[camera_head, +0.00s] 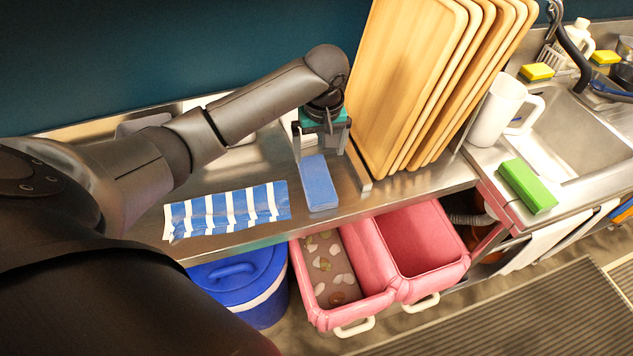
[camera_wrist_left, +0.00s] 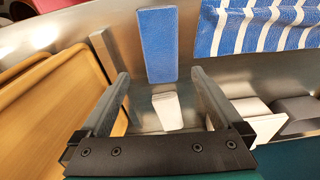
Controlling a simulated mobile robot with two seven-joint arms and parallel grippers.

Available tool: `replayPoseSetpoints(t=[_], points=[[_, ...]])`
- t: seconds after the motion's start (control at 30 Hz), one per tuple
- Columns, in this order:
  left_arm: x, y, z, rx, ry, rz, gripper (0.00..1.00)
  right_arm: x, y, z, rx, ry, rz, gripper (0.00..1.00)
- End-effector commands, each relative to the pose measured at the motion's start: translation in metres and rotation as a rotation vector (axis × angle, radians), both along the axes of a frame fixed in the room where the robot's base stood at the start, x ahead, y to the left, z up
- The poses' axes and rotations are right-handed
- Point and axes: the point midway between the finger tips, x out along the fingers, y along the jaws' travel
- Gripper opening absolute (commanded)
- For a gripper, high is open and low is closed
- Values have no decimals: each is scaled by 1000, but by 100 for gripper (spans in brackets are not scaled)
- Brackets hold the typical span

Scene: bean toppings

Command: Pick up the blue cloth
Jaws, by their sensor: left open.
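The plain blue cloth (camera_head: 318,183) lies flat as a folded rectangle on the steel counter, near its front edge. In the left wrist view the blue cloth (camera_wrist_left: 158,45) lies just beyond the fingertips, roughly centred between them. My left gripper (camera_head: 320,153) is open and empty, pointing down over the counter behind the cloth's far end. Its two fingers (camera_wrist_left: 160,76) are wide apart with nothing gripped. My right gripper is not in view.
A blue-and-white striped cloth (camera_head: 228,210) lies left of the blue cloth. Upright wooden trays (camera_head: 400,90) stand close to the right of the gripper. A white jug (camera_head: 497,110) and a green sponge (camera_head: 527,186) are farther right. Pink bins (camera_head: 420,240) and a blue bucket (camera_head: 240,285) sit below the counter edge.

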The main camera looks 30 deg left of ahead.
Motion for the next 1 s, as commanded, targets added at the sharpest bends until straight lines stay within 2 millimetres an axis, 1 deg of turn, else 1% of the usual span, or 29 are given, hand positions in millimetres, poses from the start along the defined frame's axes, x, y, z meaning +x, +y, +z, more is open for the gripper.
replayPoseSetpoints(t=[0.03, 0.1, 0.2, 0.47, 0.7, 0.83, 1.0], points=[[0, 1, -13, 1, 4, 0, 100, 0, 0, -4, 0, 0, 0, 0], [2, 3, -27, 1, 3, -1, 100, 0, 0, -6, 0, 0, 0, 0], [4, 4, -42, 1, 1, 0, 100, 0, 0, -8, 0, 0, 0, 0], [5, 6, -60, 0, 0, -3, 100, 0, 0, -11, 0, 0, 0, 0], [7, 11, -96, 1, 1, -3, 100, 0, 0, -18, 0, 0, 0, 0], [8, 12, -104, 1, -2, -3, 100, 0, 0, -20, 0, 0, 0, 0], [8, 12, -104, 1, -3, -3, 100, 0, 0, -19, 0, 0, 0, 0]])
